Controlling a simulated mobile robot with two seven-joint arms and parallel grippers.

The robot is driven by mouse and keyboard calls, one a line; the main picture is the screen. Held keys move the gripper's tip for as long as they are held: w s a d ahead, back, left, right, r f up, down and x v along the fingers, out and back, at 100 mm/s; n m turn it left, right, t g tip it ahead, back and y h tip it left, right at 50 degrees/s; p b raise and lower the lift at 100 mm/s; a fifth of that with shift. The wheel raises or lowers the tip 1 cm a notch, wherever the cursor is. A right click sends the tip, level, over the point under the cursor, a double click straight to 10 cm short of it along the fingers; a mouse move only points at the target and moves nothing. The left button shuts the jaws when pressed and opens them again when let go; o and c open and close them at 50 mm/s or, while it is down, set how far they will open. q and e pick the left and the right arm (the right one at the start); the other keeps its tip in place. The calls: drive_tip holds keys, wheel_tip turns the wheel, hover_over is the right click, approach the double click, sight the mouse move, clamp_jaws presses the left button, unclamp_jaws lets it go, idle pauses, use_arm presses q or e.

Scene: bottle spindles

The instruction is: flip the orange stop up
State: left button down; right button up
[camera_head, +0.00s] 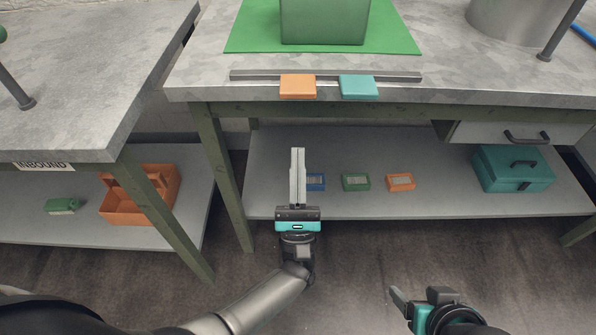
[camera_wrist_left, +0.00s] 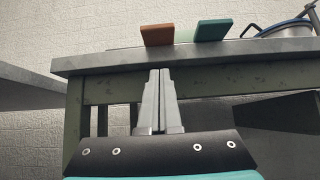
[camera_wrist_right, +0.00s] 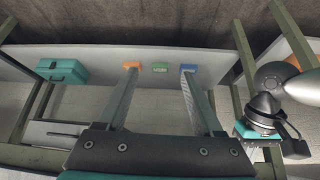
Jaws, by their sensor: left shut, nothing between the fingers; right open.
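The orange stop (camera_head: 298,86) is a flat plate on a grey rail at the bench's front edge. It also shows in the left wrist view (camera_wrist_left: 157,35), beside a teal stop (camera_wrist_left: 211,30), which the head view shows to its right (camera_head: 358,87). In the head view the orange stop hangs out slightly over the front edge. My left gripper (camera_head: 298,151) is shut and empty, below and in front of the bench edge, under the orange stop and apart from it. My right gripper (camera_head: 397,292) is open and empty, low at the right; its fingers span the right wrist view (camera_wrist_right: 160,72).
A grey rail (camera_head: 245,76) runs along the bench top (camera_head: 200,75), with a green mat (camera_head: 250,38) and green block behind. The lower shelf holds small blue, green and orange boxes and a teal toolbox (camera_head: 513,168). An orange tote (camera_head: 160,195) is left.

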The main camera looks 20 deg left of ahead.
sight(298, 86)
use_arm(q)
drive_tip(key=w+a+r+p, duration=0.1)
drive_tip(key=w+r, duration=0.2)
drive_tip(key=r, duration=0.4)
drive_tip(key=shift+w+r+p, duration=0.25)
drive_tip(key=shift+r+p, duration=0.1)
use_arm(e)
drive_tip(key=shift+s+d+f+g+h, duration=0.4)
drive_tip(key=shift+s+d+f+g, duration=0.4)
drive_tip(key=shift+s+d+g, duration=0.1)
use_arm(q)
drive_tip(key=shift+r, duration=0.1)
